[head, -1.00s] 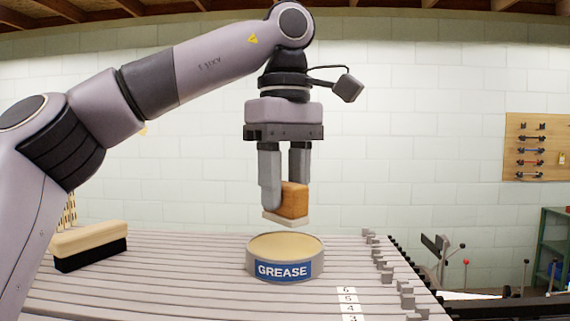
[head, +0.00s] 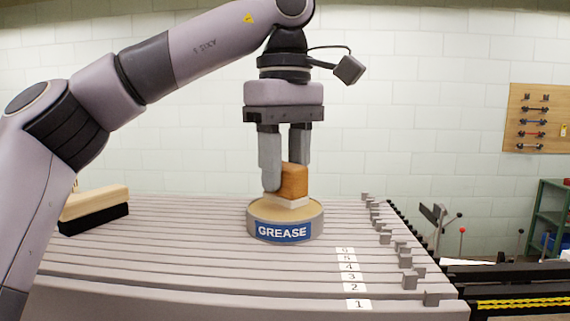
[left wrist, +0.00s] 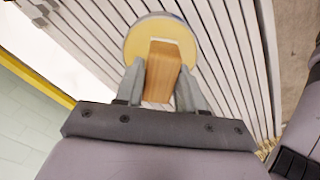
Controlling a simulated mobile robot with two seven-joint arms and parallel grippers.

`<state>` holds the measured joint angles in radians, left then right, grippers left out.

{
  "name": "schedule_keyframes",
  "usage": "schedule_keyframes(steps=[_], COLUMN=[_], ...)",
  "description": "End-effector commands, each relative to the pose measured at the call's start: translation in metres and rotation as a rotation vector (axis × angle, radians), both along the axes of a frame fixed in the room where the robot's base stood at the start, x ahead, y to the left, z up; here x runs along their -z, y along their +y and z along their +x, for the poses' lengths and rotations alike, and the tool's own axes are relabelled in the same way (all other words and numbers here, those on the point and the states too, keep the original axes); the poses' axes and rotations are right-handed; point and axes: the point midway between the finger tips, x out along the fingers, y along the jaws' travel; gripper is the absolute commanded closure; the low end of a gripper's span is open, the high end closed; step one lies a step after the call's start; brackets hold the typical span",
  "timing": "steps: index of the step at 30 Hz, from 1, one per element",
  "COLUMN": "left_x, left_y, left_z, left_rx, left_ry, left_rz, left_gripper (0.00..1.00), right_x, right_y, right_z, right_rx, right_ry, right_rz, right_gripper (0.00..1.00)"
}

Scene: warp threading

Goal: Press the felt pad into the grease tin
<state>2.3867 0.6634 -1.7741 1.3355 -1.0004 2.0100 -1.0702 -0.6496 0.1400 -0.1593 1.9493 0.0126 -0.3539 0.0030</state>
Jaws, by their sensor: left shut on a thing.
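The grease tin (head: 284,232) is a round grey tin with a blue GREASE label and yellowish grease inside. It stands on the slatted surface in the head view, and its round top also shows in the left wrist view (left wrist: 137,42). My left gripper (head: 285,180) is shut on the wooden block (head: 295,180) of the felt pad. The pale felt (head: 291,202) under the block is down within the tin's rim, at or very close to the grease; I cannot tell how firmly it touches. In the left wrist view the block (left wrist: 162,70) sits between my fingers (left wrist: 160,88). My right gripper is not in view.
A brush with a pale wooden back (head: 95,203) and black bristles lies on the slats (head: 190,265) at the left. Small grey blocks (head: 408,262) line the right ends of the slats, beside number labels (head: 350,267). A tool board (head: 540,118) hangs at the far right.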

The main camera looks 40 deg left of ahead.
Motion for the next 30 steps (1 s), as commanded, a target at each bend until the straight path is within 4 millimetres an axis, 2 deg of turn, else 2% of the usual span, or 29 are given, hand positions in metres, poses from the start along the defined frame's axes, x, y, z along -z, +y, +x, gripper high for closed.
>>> schedule_keyframes(steps=[30], left_x=[0.01], left_y=[0.0], left_z=[0.0], left_rx=[0.0], left_ry=[0.0], left_rz=[0.0], left_gripper=[0.86], right_x=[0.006], right_y=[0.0], right_z=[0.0], right_rx=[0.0], right_ry=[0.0], right_rz=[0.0], right_gripper=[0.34])
